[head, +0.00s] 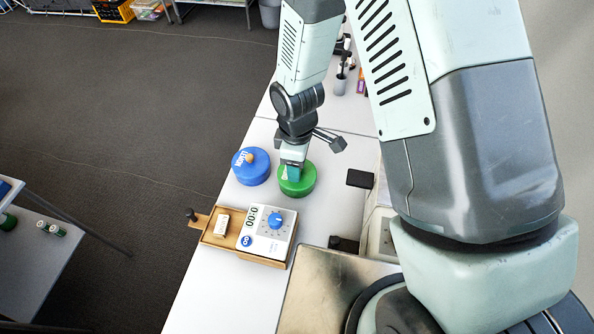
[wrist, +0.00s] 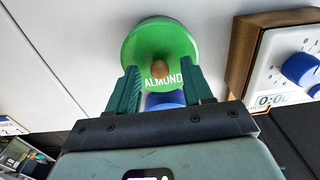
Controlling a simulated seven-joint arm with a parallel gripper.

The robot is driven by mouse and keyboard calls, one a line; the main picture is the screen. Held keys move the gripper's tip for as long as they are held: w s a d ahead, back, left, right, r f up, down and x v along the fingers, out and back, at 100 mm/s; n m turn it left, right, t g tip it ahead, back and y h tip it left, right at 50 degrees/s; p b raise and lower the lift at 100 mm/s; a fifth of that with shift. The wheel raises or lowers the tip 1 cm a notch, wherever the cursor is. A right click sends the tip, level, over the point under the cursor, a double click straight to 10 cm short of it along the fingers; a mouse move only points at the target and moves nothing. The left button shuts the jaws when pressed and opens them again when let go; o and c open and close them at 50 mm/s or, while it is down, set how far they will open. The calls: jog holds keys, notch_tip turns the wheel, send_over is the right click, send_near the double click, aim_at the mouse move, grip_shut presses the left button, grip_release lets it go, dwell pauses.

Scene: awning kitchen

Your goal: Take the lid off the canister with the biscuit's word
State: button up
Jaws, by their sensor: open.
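A green canister (head: 297,181) stands on the white counter. In the wrist view its green lid (wrist: 160,42) reads ALMOND and has a brown wooden knob (wrist: 159,69). My gripper (head: 292,174) is open over this lid, and in the wrist view its fingers (wrist: 158,76) stand either side of the knob.
The wooden tray (head: 212,238) also holds a white timer (head: 268,230) with a blue dial, in front of the canisters. A cup of tools (head: 340,84) stands farther back. The counter's left edge drops to dark floor. The counter behind the canisters is mostly clear.

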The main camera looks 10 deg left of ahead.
jog(key=shift+f, duration=0.25)
grip_shut()
jog(key=shift+r, duration=0.1)
